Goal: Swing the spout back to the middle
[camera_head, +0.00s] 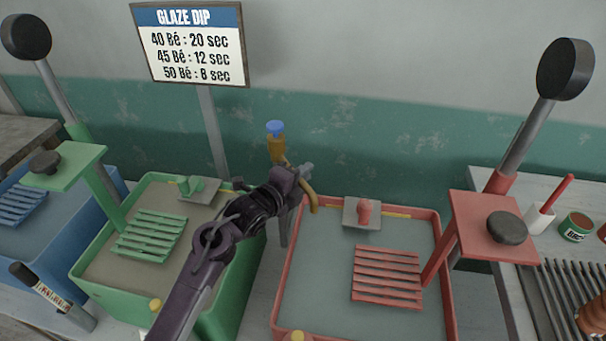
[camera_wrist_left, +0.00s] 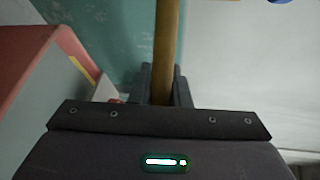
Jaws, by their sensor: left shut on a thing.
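The brass tap (camera_head: 277,148) with a blue knob (camera_head: 275,127) stands behind the gap between the green tub and the red tub. Its curved spout (camera_head: 313,200) points to the right, with its end by the back left corner of the red tub (camera_head: 437,235). My left gripper (camera_head: 303,174) is shut on the spout and hides part of it. In the left wrist view the brass spout (camera_wrist_left: 168,40) runs upright between the dark fingers (camera_wrist_left: 165,85). My right gripper is not in view.
The green tub (camera_head: 222,290) lies under my left arm, with a green slatted rack (camera_head: 150,235) in it. The red tub holds a red slatted rack (camera_head: 387,277). A lever with a black knob (camera_head: 565,68) rises at right. A glaze sign (camera_head: 190,43) stands behind.

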